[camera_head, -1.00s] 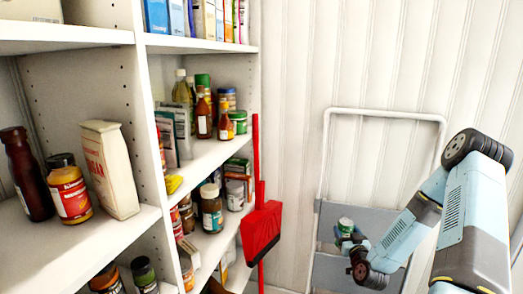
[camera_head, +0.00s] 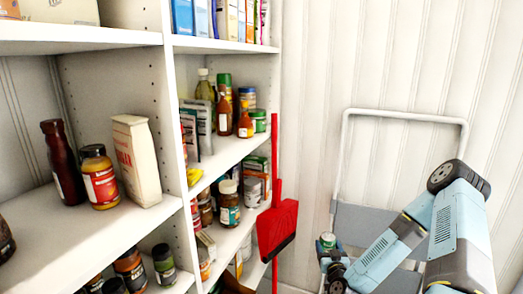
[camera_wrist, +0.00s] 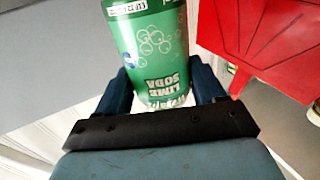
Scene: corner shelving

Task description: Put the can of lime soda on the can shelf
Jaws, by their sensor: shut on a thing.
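The green can of lime soda (camera_wrist: 150,45) is between the fingers of my gripper (camera_wrist: 165,95), and its label reads upside down in the wrist view. My gripper is shut on it. In the head view the can (camera_head: 327,241) shows small in my gripper (camera_head: 330,256), low in front of the step ladder and to the right of the shelves. The can shelf (camera_head: 238,238) seems to be the lower shelf of the narrow right-hand unit, where several cans and jars stand. Its lower part is cut by the picture edge.
A red dustpan (camera_head: 277,228) with a long handle hangs between the shelves and my gripper; it is close in the wrist view (camera_wrist: 255,40). A grey step ladder (camera_head: 365,222) leans at the wall. A higher shelf (camera_head: 232,147) holds bottles and jars.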

